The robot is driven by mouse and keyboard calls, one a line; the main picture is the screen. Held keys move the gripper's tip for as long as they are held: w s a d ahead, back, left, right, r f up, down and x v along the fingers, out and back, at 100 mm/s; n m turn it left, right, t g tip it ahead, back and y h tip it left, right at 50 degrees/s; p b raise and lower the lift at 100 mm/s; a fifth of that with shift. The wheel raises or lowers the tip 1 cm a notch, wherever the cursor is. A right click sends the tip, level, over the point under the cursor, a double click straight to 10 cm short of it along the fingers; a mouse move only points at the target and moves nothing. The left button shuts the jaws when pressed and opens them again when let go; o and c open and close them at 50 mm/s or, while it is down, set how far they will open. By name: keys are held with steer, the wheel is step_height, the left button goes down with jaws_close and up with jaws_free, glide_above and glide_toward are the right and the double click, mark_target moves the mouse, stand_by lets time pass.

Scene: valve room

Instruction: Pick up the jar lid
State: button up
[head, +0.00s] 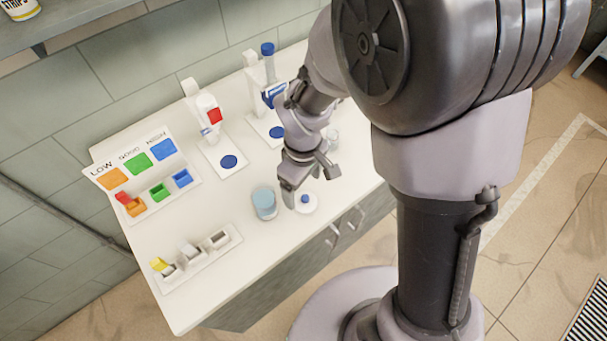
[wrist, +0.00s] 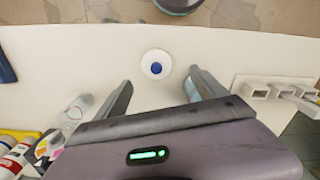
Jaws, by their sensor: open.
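The jar lid (head: 306,207) is a white disc with a blue knob, lying flat on the white counter near its front edge. It also shows in the wrist view (wrist: 148,60), just beyond the fingertips and centred between them. My gripper (head: 311,184) is open and empty, close to the lid; its two fingers spread wide in the wrist view (wrist: 160,78). A bluish glass jar (head: 264,204) stands left of the lid, apart from it. In the wrist view the jar (wrist: 206,82) is partly hidden behind the right finger. I cannot tell the gripper's exact height above the lid.
A white rack (head: 205,255) with a yellow piece stands at the counter's front left. Coloured bins (head: 160,193) and a LOW-GOOD-HIGH sign (head: 137,160) stand behind it. Two white stands with blue discs (head: 229,162) are at the back. A clear glass (wrist: 80,106) is left of the gripper.

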mark_target(306, 198)
steer(key=f+b, duration=0.1)
steer(key=f, duration=0.4)
steer(key=f+b, duration=0.1)
steer(key=f, duration=0.1)
steer(key=shift+w+d+f+b, duration=0.15)
steer(key=shift+w+d+b, duration=0.05)
steer(key=shift+d+b, duration=0.1)
